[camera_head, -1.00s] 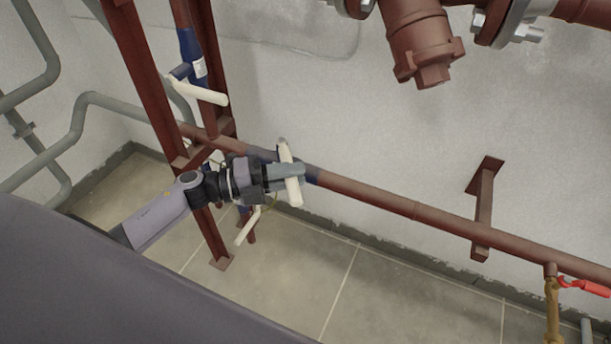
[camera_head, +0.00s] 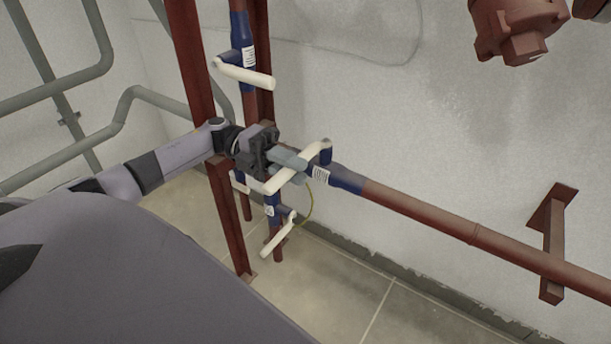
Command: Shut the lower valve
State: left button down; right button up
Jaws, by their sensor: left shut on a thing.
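Three valves with blue bodies and cream lever handles show at the rust-red pipes. The upper valve's handle (camera_head: 245,73) points right and slightly down from the vertical pipe. The middle valve's handle (camera_head: 312,156) sits on the horizontal pipe and slants down to the left. The lower valve's handle (camera_head: 278,237) hangs below it, slanting down-left on the vertical pipe. My left gripper (camera_head: 291,163) is shut on the middle handle and hides part of it and its valve body. The left gripper is apart from the lower handle. My right gripper is out of view.
Red steel posts (camera_head: 222,215) stand right by the left gripper. The horizontal red pipe (camera_head: 440,222) runs right along the wall, with a red bracket (camera_head: 552,245) beyond it. Grey pipes (camera_head: 60,155) fill the left side. The tiled floor (camera_head: 345,290) is clear.

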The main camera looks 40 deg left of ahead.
pick_arm(q)
jog(key=shift+a, duration=0.1)
dwell(0.3)
jog(key=c, duration=1.1)
grip_release()
jog(key=shift+o, duration=0.2)
